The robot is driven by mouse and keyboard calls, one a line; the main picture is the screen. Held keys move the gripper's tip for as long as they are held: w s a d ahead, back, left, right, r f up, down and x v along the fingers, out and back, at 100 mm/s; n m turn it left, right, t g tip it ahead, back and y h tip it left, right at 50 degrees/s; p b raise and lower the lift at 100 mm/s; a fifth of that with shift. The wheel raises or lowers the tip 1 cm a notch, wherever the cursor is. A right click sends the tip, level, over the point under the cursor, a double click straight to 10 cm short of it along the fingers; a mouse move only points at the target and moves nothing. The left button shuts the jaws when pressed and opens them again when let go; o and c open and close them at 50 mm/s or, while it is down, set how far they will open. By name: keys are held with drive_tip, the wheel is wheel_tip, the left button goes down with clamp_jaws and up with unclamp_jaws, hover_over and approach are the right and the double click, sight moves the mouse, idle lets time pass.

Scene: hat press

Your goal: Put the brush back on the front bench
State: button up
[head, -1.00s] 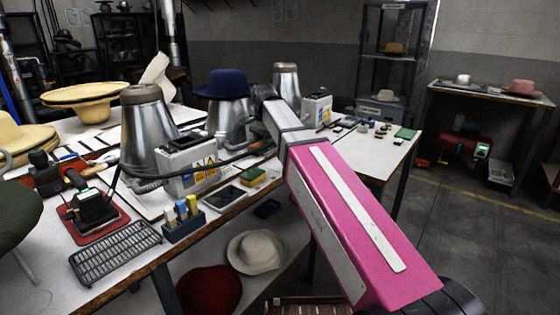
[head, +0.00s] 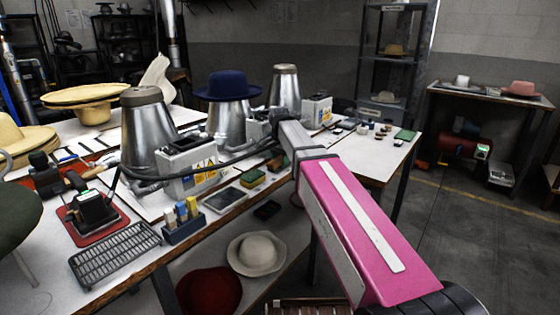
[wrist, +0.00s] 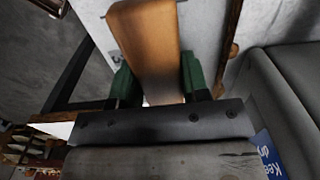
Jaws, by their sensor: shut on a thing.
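My gripper (wrist: 155,85) has green fingertips and is shut on the brush (wrist: 146,38), whose brown wooden body lies between them in the wrist view. The brush's bristles are not visible there. In the head view my pink arm reaches to the front bench (head: 45,288), with its dark wrist beside the metal hat forms. The brush itself cannot be made out clearly in that view. A pale surface with a wooden edge shows beyond the brush in the wrist view; I cannot tell the gap between them.
A pale hat (head: 257,253) lies below.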

sight(280, 158)
drive_tip(key=o, duration=0.9)
drive_tip(key=shift+f, duration=0.1)
wheel_tip(280, 158, up, 12)
idle(0.3)
